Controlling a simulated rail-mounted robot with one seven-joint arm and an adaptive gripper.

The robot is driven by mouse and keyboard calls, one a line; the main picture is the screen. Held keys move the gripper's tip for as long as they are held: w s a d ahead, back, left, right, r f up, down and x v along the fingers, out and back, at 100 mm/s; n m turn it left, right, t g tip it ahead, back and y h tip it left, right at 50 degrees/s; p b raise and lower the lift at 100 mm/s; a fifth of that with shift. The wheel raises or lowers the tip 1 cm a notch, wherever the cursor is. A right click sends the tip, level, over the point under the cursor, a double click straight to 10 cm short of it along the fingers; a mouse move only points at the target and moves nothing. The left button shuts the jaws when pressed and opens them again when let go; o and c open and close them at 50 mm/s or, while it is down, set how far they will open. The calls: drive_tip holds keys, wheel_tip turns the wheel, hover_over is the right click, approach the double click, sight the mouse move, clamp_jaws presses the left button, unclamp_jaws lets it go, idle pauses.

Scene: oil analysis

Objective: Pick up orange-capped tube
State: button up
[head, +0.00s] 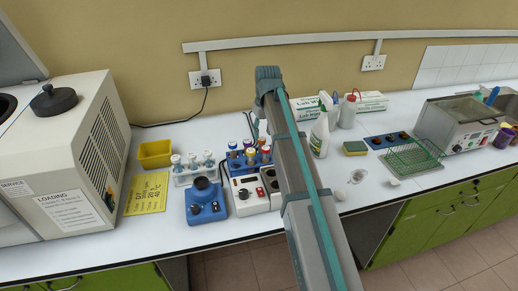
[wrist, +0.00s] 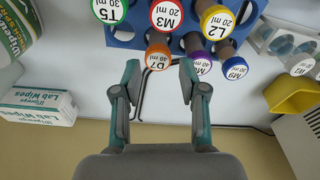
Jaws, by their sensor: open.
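The orange-capped tube (wrist: 158,52), its label reading D7 40 ml, stands in a blue rack (wrist: 124,41) in the wrist view. Its cap faces the camera. My gripper (wrist: 160,74) is open, with its two fingers to the left and right of the line to this tube and nothing held between them. The tube appears just past the fingertips; I cannot tell the exact gap. In the head view the rack (head: 233,169) is left of my arm, and I cannot surely pick out the orange cap there.
Close neighbours in the rack are the red M3 cap (wrist: 166,14), green T5 cap (wrist: 109,10), yellow L2 cap (wrist: 217,21), a purple cap (wrist: 201,61) and the blue M9 cap (wrist: 234,68). A yellow bin (head: 155,154) and a white tube rack (head: 193,176) stand left.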

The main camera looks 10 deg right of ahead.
sight(262, 139)
wheel_tip(262, 139, down, 3)
drive_tip(key=shift+w+r, duration=0.1)
drive_tip(key=shift+w, duration=0.05)
drive_tip(key=shift+w+a+f+p, duration=0.1)
drive_tip(key=shift+w+f+p, duration=0.25)
drive_tip(key=shift+f, duration=0.55)
drive_tip(key=shift+w+d+f+p, duration=0.15)
drive_tip(key=shift+f+p, duration=0.35)
drive_tip(key=shift+f, duration=0.35)
drive_tip(key=shift+w+a+f+p, duration=0.2)
drive_tip(key=shift+f+p, duration=0.25)
drive_tip(key=shift+f, duration=0.45)
clamp_jaws()
